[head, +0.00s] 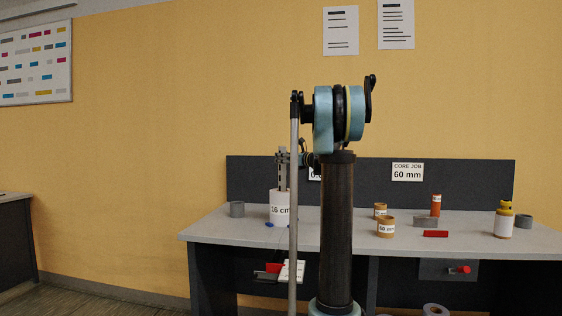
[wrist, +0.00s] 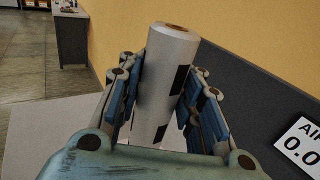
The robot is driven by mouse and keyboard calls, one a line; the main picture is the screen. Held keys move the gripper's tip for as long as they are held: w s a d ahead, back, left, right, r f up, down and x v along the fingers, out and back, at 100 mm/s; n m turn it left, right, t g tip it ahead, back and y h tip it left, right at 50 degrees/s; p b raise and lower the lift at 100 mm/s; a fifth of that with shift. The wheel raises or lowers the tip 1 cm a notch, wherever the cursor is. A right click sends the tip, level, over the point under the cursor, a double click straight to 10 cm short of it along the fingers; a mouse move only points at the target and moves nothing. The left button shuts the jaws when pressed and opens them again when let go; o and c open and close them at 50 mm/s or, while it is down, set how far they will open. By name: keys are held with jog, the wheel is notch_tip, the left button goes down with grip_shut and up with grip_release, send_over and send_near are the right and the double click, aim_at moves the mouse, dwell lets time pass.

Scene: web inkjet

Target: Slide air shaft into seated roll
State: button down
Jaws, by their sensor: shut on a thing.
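The air shaft (wrist: 165,85) is a pale grey cylinder with black patches and a brown-centred end, seen in the wrist view. My gripper (wrist: 163,70) is shut on it, with blue-padded fingers on both sides. In the head view my gripper (head: 283,157) is small, above the white roll (head: 280,208) marked "16 cm", which stands upright on the bench. A narrow grey upright part shows between gripper and roll. I cannot tell whether the shaft's lower end is inside the roll's core; the core opening is not visible.
A dark back panel (head: 460,180) stands close behind. My arm hides the bench's middle.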

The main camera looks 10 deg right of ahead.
aim_at(285, 186)
jog(key=shift+f, duration=6.7)
dwell(0.6)
jog(key=c, duration=1.1)
grip_release()
jog(key=shift+o, duration=0.2)
jog(key=shift+s, duration=0.1)
